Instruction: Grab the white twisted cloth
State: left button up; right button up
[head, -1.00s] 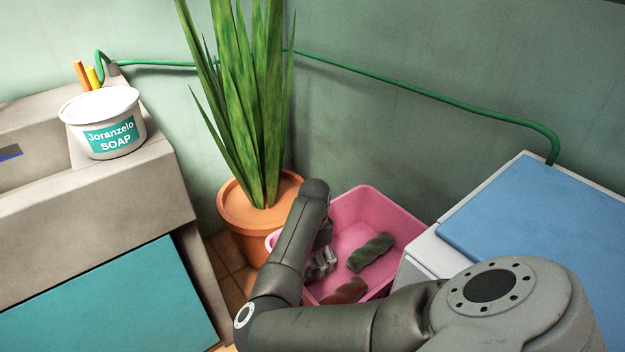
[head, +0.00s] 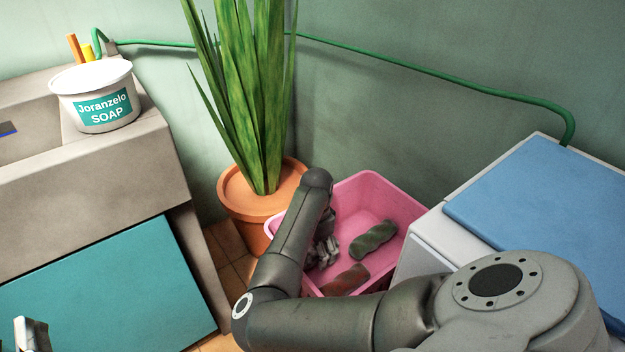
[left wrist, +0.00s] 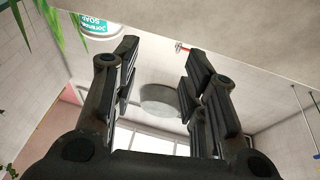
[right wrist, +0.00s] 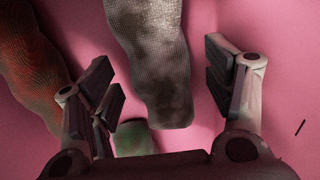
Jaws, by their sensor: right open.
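The white twisted cloth (right wrist: 152,55) looks greyish in the right wrist view. It lies on the pink tub floor, its near end between the spread fingers of my right gripper (right wrist: 162,85). The fingers appear apart from it on both sides. In the head view my right gripper (head: 325,250) is down inside the pink tub (head: 385,195), and my arm hides most of that side; I cannot clearly make out the white cloth there. My left gripper (left wrist: 163,55) is open and empty in the left wrist view, and its tip shows at the head view's lower left.
A green cloth (head: 373,240) and a reddish cloth (head: 347,280) lie in the tub. A potted plant (head: 255,200) stands beside it. A blue-topped white unit (head: 540,200) is at right; a sink with a soap bucket (head: 105,105) is at left.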

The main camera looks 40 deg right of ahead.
jog(key=shift+f+b, duration=0.6)
jog(key=shift+b, duration=0.05)
jog(key=c, duration=1.2)
pick_arm(q)
jog(key=s+r+t+h, duration=0.1)
jog(key=s+r+t, duration=0.2)
jog(key=r, duration=0.3)
jog(key=shift+s+t+h, duration=0.3)
jog(key=shift+t, duration=0.3)
pick_arm(e)
jog(key=shift+c, duration=0.2)
jog(key=shift+r, duration=0.1)
